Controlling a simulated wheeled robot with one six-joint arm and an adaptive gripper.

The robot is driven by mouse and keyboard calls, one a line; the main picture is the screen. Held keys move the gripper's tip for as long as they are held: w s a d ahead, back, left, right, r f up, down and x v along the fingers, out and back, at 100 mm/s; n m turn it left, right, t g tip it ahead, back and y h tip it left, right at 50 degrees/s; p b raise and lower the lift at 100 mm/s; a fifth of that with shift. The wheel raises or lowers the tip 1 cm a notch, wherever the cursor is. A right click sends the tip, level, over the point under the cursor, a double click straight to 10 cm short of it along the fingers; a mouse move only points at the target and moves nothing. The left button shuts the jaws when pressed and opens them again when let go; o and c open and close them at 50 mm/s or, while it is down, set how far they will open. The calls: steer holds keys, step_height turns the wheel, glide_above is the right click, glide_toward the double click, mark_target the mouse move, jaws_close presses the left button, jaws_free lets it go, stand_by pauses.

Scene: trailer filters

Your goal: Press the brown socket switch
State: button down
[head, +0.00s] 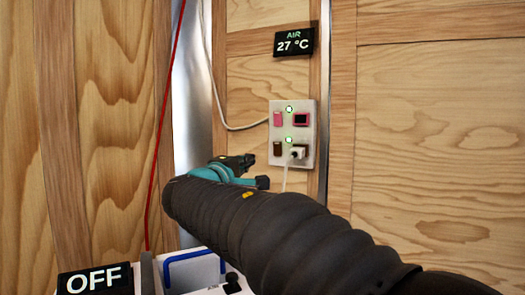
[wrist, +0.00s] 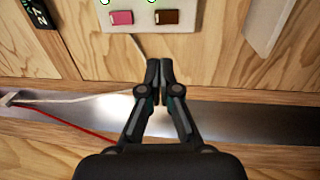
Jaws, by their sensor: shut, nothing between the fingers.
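The brown switch (head: 278,149) is at the lower left of a pale socket panel (head: 309,135) on the wooden wall in the head view. A pink switch (head: 278,119) is above it. In the wrist view the brown switch (wrist: 166,17) shows at the top, right of the pink switch (wrist: 121,18). My gripper (head: 250,160) is shut and empty, just left of the panel in the head view. In the wrist view its fingertips (wrist: 158,64) point toward the brown switch, with a visible gap; contact does not show. A green light glows above each switch row.
A white plug (head: 298,153) with a cable sits in the lower socket, right of the brown switch. An air display (head: 294,42) reads 27 °C. A red cord (head: 165,110) hangs left; an OFF sign (head: 95,280) is lower left.

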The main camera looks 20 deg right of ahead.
steer(key=d, duration=0.1)
steer(key=p, duration=0.2)
glide_toward(277, 145)
steer(key=x, duration=0.7)
steer(key=shift+w+d, duration=0.1)
